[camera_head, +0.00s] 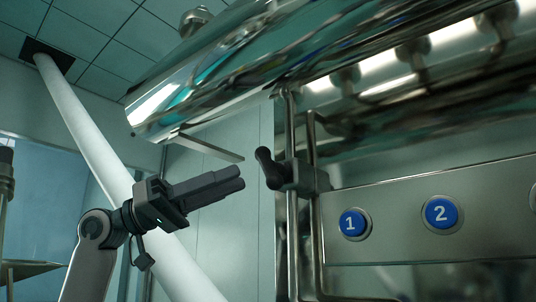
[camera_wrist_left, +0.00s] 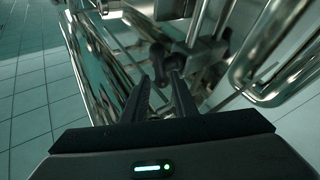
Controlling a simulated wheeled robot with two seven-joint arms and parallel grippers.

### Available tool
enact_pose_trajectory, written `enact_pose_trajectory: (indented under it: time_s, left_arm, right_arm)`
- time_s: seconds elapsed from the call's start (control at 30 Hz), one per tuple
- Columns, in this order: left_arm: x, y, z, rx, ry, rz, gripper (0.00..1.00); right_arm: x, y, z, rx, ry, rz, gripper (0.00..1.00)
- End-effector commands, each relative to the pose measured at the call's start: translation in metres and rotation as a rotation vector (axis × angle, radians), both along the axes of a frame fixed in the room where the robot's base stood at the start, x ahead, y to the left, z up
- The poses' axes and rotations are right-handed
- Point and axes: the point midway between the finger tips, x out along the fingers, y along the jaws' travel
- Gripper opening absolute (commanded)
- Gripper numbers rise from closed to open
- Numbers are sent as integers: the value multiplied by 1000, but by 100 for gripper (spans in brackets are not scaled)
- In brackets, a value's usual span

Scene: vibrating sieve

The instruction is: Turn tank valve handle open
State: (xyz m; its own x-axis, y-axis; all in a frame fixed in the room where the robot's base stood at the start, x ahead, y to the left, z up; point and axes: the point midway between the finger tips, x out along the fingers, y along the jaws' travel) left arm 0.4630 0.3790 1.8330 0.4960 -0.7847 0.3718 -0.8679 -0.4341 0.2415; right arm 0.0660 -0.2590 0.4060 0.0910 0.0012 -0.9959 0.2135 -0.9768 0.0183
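The black valve handle (camera_head: 267,168) sits on a grey valve body (camera_head: 300,177) mounted on a vertical steel pipe, in the middle of the head view. It tilts, its rounded upper end leaning left. My left gripper (camera_head: 238,178) points right towards the handle, a short way to its left, and does not appear to touch it. In the left wrist view, the two dark fingers (camera_wrist_left: 160,82) stand apart with a gap and nothing between them. The dark handle (camera_wrist_left: 160,62) shows just beyond the fingertips there. My right gripper is not in view.
A steel panel with blue buttons 1 (camera_head: 352,223) and 2 (camera_head: 440,213) stands right of the valve. A large shiny steel cylinder (camera_head: 220,75) hangs above. A thick white pipe (camera_head: 95,130) slants behind my left arm. Steel tubes (camera_head: 292,240) run beside the valve.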

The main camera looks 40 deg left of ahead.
Motion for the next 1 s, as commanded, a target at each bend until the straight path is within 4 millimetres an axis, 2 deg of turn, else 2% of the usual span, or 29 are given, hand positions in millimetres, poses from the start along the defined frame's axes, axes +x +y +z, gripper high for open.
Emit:
enact_pose_trajectory:
  time_s: [0.03,0.1,0.43,0.63,0.93,0.97,1.0]
  left_arm:
    - [5,-8,8,3,1,-1,25]
    - [11,-18,13,1,1,-3,25]
    - [35,-56,29,0,1,-2,25]
    - [41,-65,31,0,1,-1,25]
    - [42,-66,31,0,1,0,25]
    - [42,-66,31,0,1,0,21]
    - [42,-66,31,0,1,0,11]
  right_arm:
    - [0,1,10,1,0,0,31]
    - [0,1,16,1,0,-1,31]
    - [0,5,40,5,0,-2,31]
    - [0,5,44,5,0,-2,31]
    - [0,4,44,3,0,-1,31]
    - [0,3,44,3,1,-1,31]
    - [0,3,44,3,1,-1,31]
